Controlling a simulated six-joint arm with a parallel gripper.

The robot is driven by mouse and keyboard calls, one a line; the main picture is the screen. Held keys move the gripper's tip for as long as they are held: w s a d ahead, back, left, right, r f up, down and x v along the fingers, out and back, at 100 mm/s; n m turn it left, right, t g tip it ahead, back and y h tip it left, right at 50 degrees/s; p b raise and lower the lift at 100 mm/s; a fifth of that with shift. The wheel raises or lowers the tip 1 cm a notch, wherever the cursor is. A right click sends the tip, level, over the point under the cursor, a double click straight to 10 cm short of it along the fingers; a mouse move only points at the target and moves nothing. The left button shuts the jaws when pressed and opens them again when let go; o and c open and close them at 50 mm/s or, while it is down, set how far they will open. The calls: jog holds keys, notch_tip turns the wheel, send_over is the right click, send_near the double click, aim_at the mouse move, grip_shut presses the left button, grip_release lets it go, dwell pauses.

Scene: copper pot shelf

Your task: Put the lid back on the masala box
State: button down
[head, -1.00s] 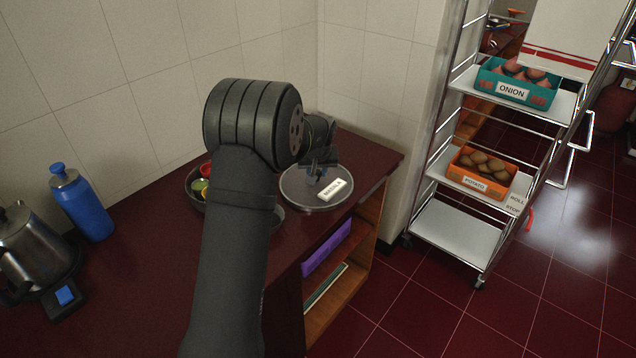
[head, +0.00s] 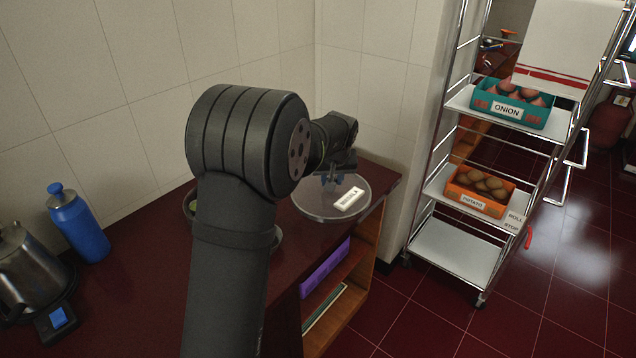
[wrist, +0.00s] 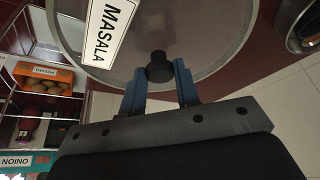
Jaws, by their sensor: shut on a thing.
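The lid (head: 318,206) is a clear round disc with a white label and a black knob; the wrist view shows the lid (wrist: 195,25) with the label reading MASALA. My gripper (head: 342,183) is shut on the knob, which sits between its blue fingertips in the wrist view (wrist: 159,72). The lid is near the counter's right end; its height above the counter is hard to tell. The masala box (head: 279,238) is a round metal tin left of the lid, mostly hidden behind my arm. Its rim also shows in the wrist view (wrist: 295,35).
A blue bottle (head: 78,225) and a steel kettle (head: 25,262) stand on the dark red counter (head: 130,275) at left. A tiled wall is behind. A wire rack at right holds an onion crate (head: 512,102) and a potato crate (head: 480,191).

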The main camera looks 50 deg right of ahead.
jog(key=s+r, duration=0.2)
jog(key=s, duration=0.1)
jog(key=s+r, duration=0.1)
jog(key=shift+s, duration=0.35)
jog(key=shift+w+a+f, duration=0.8)
jog(key=shift+w+a, duration=2.55)
jog(key=shift+w, duration=1.9)
jog(key=shift+w+a+f, duration=0.85)
jog(key=shift+w+a, duration=2.45)
jog(key=shift+w, duration=1.95)
jog(key=shift+w+a+f, duration=0.8)
jog(key=shift+w+a, duration=2.55)
jog(key=shift+w, duration=1.9)
jog(key=shift+f, duration=0.6)
jog(key=shift+s+a+f, duration=0.15)
jog(key=shift+f, duration=0.6)
jog(key=c, duration=1.2)
grip_release()
jog(key=shift+o, duration=1)
jog(key=shift+r, duration=0.15)
